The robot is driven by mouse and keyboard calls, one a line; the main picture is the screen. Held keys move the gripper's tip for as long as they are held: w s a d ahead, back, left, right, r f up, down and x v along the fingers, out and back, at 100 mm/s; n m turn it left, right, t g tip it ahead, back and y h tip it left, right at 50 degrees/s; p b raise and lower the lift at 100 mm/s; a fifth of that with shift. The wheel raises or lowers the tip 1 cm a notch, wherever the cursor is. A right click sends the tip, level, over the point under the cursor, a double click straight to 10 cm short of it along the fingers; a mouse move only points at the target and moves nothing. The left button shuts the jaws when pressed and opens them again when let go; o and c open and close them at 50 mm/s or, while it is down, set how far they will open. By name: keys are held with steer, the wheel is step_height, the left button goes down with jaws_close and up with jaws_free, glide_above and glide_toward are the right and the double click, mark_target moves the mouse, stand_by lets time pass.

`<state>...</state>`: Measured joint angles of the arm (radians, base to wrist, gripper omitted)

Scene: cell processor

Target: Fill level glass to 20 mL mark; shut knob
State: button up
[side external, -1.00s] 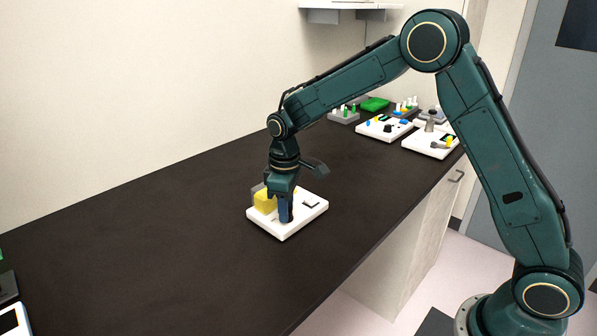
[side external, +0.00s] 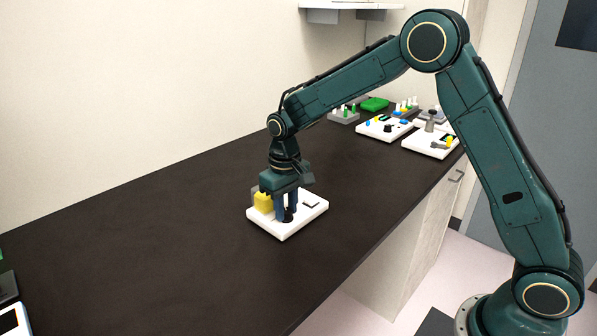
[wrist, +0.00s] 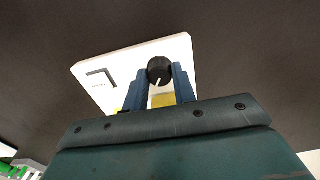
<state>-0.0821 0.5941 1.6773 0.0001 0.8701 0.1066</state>
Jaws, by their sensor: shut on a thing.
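A white cell processor panel (side external: 272,230) sits on the dark bench. It also shows in the wrist view (wrist: 120,72). A black round knob (side external: 289,215) stands on it, with a white pointer line seen in the wrist view (wrist: 159,70). My gripper (side external: 286,218) points down over the panel, and its blue fingers (wrist: 162,85) are shut on the knob from both sides. A yellow block-like part (side external: 263,202) is beside the gripper, partly hidden. A small dark display or slot (side external: 311,204) is on the panel's right. The level glass and its marks cannot be made out.
Other white and grey panels (side external: 384,128) with small coloured parts stand at the bench's far end, with a green block (side external: 375,104). Another device (side external: 12,318) shows at the lower left. The bench around the panel is clear.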

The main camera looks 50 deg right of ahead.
mark_target(286, 210)
steer(key=o, duration=0.7)
steer(key=shift+r, duration=0.15)
steer(key=shift+r, duration=6.85)
